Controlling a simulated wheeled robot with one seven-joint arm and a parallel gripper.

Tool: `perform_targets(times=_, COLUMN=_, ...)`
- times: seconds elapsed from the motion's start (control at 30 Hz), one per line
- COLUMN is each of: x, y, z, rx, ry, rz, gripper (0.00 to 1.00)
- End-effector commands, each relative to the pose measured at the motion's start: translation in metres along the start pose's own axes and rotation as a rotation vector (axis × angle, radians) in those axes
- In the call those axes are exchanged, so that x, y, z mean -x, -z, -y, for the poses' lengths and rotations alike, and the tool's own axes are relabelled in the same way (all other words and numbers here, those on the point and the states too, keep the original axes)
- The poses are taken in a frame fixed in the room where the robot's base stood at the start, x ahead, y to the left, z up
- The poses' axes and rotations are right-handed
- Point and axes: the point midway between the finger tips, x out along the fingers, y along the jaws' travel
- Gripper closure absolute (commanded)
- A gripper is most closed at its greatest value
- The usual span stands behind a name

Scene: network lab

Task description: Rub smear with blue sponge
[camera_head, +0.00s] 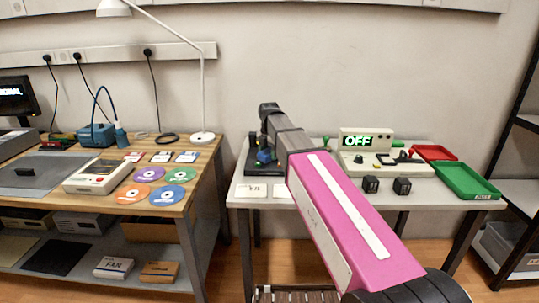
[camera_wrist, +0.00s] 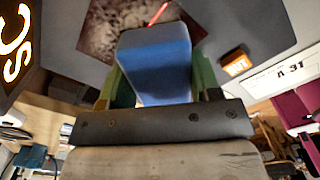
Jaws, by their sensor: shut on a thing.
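My gripper (camera_wrist: 155,85) is shut on the blue sponge (camera_wrist: 154,65), which sits between its two green fingers in the wrist view. Beyond the sponge, a mottled brown smear patch (camera_wrist: 112,30) lies on a dark grey surface (camera_wrist: 235,22). The sponge overlaps the patch in the picture; I cannot tell whether they touch. A thin red line crosses the patch. In the head view my arm reaches over the white table, and the sponge shows as a small blue spot (camera_head: 265,156) at its left end. The smear cannot be made out there.
An orange-labelled block (camera_wrist: 236,63) lies right of the sponge. On the white table stand a device reading OFF (camera_head: 366,139), two small black blocks (camera_head: 371,184), a red tray (camera_head: 434,152) and a green tray (camera_head: 466,181). A wooden bench (camera_head: 206,150) with discs stands left.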

Motion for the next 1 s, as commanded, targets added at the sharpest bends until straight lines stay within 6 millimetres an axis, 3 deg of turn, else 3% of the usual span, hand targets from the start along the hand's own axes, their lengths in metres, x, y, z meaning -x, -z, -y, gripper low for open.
perform_targets(times=1.0, x=-0.001, y=-0.050, z=-0.044, rx=0.000, ry=-0.001, rz=0.001, gripper=0.77)
